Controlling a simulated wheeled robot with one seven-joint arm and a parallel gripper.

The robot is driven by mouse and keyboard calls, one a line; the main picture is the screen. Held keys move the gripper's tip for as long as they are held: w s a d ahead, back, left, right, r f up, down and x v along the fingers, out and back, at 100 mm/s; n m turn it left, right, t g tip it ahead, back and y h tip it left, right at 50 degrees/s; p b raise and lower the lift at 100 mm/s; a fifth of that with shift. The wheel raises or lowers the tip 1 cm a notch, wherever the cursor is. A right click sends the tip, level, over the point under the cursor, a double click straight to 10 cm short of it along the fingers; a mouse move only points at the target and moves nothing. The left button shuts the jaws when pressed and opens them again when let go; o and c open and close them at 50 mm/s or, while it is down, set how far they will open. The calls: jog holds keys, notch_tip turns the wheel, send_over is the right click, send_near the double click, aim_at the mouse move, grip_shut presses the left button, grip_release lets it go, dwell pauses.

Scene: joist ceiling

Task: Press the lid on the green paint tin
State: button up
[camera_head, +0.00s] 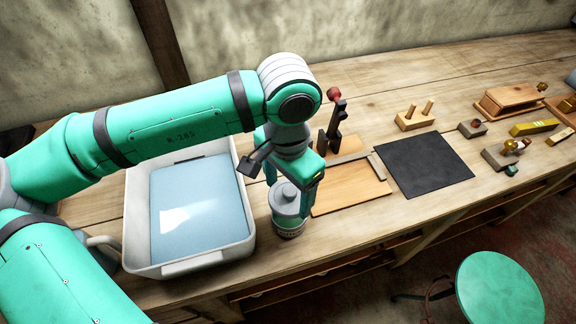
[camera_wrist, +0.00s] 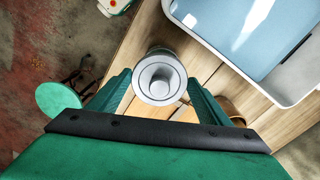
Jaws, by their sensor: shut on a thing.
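A round grey lid with a raised knob (camera_head: 285,193) is at the front of the workbench, between the fingers of my gripper (camera_head: 292,186). The lid also shows from above in the wrist view (camera_wrist: 160,77), with a green finger on each side. My gripper is shut on it and points down. Directly below is the paint tin (camera_head: 289,230), of which only a narrow grey band with a darker label shows. The lid hides the tin's rim, so I cannot tell whether the lid is seated. No green shows on the tin.
A white tub (camera_head: 137,225) with a blue surface inside stands close left of the tin. A wooden board (camera_head: 350,190) and a black mat (camera_head: 425,165) lie to the right. Wooden blocks and small tools lie further right. A green stool (camera_head: 500,287) stands before the bench.

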jog(key=shift+w, duration=0.35)
jog(key=shift+s, duration=0.15)
jog(key=shift+f, duration=2.8)
jog(key=shift+f, duration=1.05)
jog(key=o, duration=1.2)
